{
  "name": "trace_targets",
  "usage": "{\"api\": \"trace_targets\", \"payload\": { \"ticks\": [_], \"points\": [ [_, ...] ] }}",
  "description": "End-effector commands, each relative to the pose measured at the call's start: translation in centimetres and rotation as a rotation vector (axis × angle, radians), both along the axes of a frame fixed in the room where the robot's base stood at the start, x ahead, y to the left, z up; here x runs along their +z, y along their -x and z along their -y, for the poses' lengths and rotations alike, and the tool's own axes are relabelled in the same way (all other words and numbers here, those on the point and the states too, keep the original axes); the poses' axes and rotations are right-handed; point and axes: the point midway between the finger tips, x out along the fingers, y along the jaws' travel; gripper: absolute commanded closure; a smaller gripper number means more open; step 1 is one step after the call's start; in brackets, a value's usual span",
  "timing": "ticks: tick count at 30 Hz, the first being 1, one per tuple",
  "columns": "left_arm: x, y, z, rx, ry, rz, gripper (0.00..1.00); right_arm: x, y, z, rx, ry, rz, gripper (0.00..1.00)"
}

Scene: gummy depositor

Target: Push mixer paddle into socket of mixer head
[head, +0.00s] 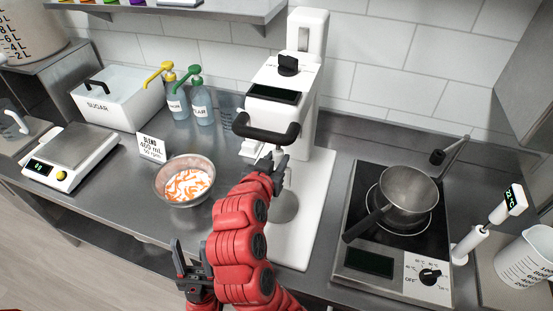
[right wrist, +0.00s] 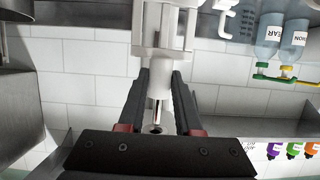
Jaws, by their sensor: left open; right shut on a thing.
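The mixer head (head: 279,90) is a white block with a dark panel, a black knob and a black handle, on an upright white stand. My right gripper (head: 272,166) is just under its front. In the right wrist view, which is upside down, my right gripper (right wrist: 160,95) is shut on the mixer paddle's metal shaft (right wrist: 157,112). A pale frame-like part (right wrist: 163,32) shows beyond the fingers, apparently the paddle body. The socket is hidden, so I cannot tell whether the shaft touches it. My left gripper (head: 190,268) is open and empty, low at the counter's front.
A bowl with orange pieces (head: 184,181) stands left of the mixer base (head: 313,225). A pot (head: 408,192) sits on the hot plate (head: 352,240) to the right. A scale (head: 72,145), sugar bin (head: 118,98) and pump bottles (head: 201,105) stand left.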

Motion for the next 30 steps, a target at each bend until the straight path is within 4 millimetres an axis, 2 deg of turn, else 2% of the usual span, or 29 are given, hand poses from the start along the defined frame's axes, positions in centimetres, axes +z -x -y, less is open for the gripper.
{"api": "trace_targets", "payload": {
  "ticks": [30],
  "points": [
    [0.9,0.0,0.0,0.0,0.0,0.0,0.5,3.4,0.0,0.0,0.001,-0.001,0.001,1.0]
  ]
}}
